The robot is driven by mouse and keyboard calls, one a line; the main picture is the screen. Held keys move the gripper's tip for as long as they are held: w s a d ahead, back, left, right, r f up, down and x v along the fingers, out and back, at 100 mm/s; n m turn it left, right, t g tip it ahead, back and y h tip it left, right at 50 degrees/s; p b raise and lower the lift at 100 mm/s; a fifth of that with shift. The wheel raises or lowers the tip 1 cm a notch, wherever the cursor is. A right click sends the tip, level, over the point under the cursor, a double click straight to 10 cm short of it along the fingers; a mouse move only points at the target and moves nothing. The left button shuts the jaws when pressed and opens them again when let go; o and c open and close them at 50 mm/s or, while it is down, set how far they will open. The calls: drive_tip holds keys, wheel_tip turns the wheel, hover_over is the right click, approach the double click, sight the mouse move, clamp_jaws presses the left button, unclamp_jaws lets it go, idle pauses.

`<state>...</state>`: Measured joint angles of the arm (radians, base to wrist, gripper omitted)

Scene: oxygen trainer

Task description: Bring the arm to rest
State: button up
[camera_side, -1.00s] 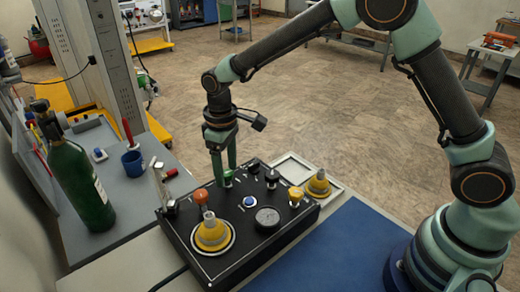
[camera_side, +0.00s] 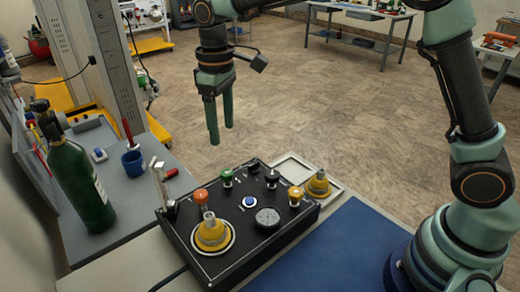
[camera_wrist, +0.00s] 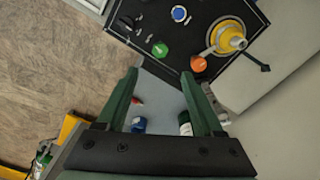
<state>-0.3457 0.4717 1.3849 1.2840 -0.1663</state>
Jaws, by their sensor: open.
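My gripper (camera_side: 220,138) is open and empty, with its two green fingers pointing down, raised above and behind the black control panel (camera_side: 185,238). In the wrist view the open fingers (camera_wrist: 165,85) are apart with nothing between them but the bench below. The panel carries a green knob (camera_side: 227,175), an orange knob (camera_side: 201,196), a blue button (camera_side: 249,201), a gauge (camera_side: 267,217) and a yellow fitting (camera_side: 211,233). The green knob also shows in the wrist view (camera_wrist: 160,49). My gripper touches none of these.
A green gas cylinder (camera_side: 78,180) stands on the grey bench at left, near a blue cup (camera_side: 132,163). A yellow cone-shaped fitting (camera_side: 318,184) sits on a pale tray right of the panel. A blue mat (camera_side: 335,250) lies in front. The air around my gripper is clear.

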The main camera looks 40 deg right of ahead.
drive_tip(key=shift+r, duration=0.1)
drive_tip(key=s+d+r+m+t, duration=0.3)
drive_tip(key=s+d+r, duration=0.35)
drive_tip(key=d, duration=0.35)
drive_tip(key=s+d+f+m+t, duration=0.2)
drive_tip(key=s+d, duration=0.4)
drive_tip(key=s, duration=0.3)
drive_tip(key=shift+s+f+m+t, duration=0.2)
drive_tip(key=shift+s+m+t, duration=0.1)
drive_tip(key=shift+s+m, duration=0.1)
idle(1.7)
